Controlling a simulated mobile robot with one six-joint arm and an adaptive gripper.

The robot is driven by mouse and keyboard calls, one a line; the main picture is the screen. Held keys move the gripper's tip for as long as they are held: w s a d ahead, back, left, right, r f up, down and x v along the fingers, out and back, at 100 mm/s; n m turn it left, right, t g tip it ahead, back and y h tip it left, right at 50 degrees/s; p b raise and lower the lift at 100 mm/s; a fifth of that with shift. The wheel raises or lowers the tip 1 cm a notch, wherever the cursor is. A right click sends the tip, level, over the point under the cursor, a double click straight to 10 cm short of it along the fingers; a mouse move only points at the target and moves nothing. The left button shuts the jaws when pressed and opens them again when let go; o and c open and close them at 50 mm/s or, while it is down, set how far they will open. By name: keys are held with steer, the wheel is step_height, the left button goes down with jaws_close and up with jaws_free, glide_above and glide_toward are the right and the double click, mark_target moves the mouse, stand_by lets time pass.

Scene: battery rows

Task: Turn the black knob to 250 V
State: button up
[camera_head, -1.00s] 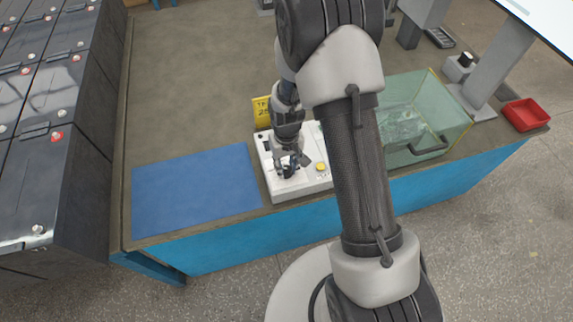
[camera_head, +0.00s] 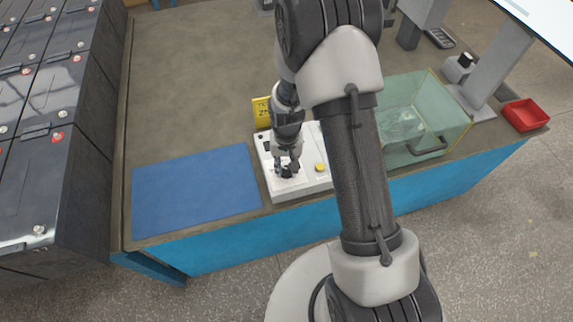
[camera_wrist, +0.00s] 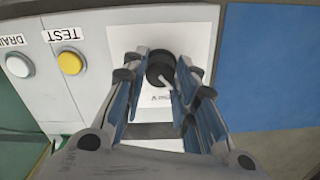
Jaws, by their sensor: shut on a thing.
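The black knob (camera_wrist: 160,70) sits on a white square plate (camera_wrist: 200,40) on the tester box. It has a pale pointer line on it. My gripper (camera_wrist: 162,82) is over the knob with a finger on each side, shut on it. In the head view my gripper (camera_head: 288,170) points down at the left part of the white tester box (camera_head: 310,182), and the knob is mostly hidden between the fingers. The scale marks around the knob are mostly covered; only a small print shows beside it, too small to read surely.
A yellow TEST button (camera_wrist: 70,62) and a white DRAIN button (camera_wrist: 18,65) are on the box. A blue mat (camera_head: 195,190) lies to the left. A yellow sign (camera_head: 262,112) stands behind. A clear bin (camera_head: 440,110) and a red tray (camera_head: 525,115) are to the right.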

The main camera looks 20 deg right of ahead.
mark_target(286, 169)
steer(key=m, duration=0.4)
steer(key=shift+m, duration=1.8)
steer(key=o, duration=1.1)
step_height(286, 169, up, 12)
steer(key=shift+r, duration=0.1)
